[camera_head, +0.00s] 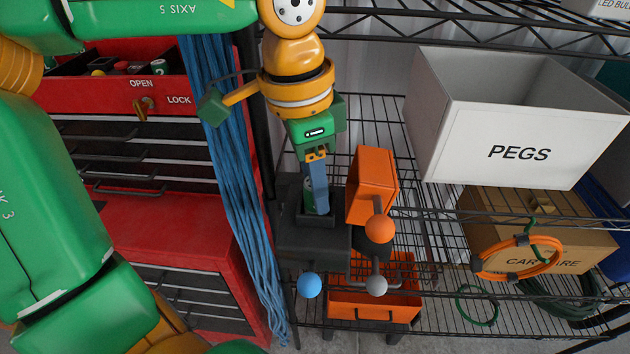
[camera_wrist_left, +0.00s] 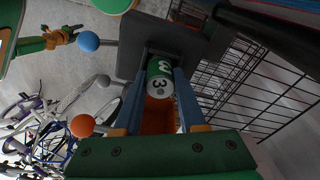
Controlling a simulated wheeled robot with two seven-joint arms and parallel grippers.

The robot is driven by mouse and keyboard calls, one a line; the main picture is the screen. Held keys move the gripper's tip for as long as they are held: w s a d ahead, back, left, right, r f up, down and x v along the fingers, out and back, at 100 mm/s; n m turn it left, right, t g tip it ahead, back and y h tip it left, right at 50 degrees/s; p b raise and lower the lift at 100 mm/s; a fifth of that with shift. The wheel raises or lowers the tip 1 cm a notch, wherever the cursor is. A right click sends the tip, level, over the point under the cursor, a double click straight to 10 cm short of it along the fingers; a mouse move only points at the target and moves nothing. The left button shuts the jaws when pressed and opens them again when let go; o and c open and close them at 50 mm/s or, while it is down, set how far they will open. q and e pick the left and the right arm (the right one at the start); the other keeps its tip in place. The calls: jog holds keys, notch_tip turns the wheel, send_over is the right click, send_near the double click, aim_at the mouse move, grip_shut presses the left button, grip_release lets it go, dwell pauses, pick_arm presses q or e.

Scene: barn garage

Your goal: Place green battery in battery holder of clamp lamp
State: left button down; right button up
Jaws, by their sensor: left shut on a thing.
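My left gripper (camera_head: 316,205) points down and is shut on a green battery (camera_head: 309,196). The orange lamp head (camera_head: 371,180) is just right of the gripper.
Blue (camera_head: 310,285), orange (camera_head: 379,229) and grey (camera_head: 376,286) knobs stick out in front of the lamp. A blue cable bundle (camera_head: 235,190) hangs left, beside the red tool chest (camera_head: 170,225). A PEGS bin (camera_head: 519,152) stands on the wire shelf at right.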

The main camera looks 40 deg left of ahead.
aim_at(305, 186)
pick_arm(q)
jog(key=c, duration=0.9)
grip_release()
jog(key=shift+f, duration=0.2)
jog(key=o, duration=0.4)
jog(key=shift+r, duration=0.1)
jog(key=shift+r, duration=0.1)
jog(key=r+p, duration=0.1)
jog(key=r, duration=0.3)
jog(key=r+p, duration=0.1)
jog(key=r, duration=0.3)
jog(key=s+r+p, duration=0.1)
jog(key=r, duration=0.3)
jog(key=shift+s+a, duration=0.1)
jog(key=shift+a, duration=0.3)
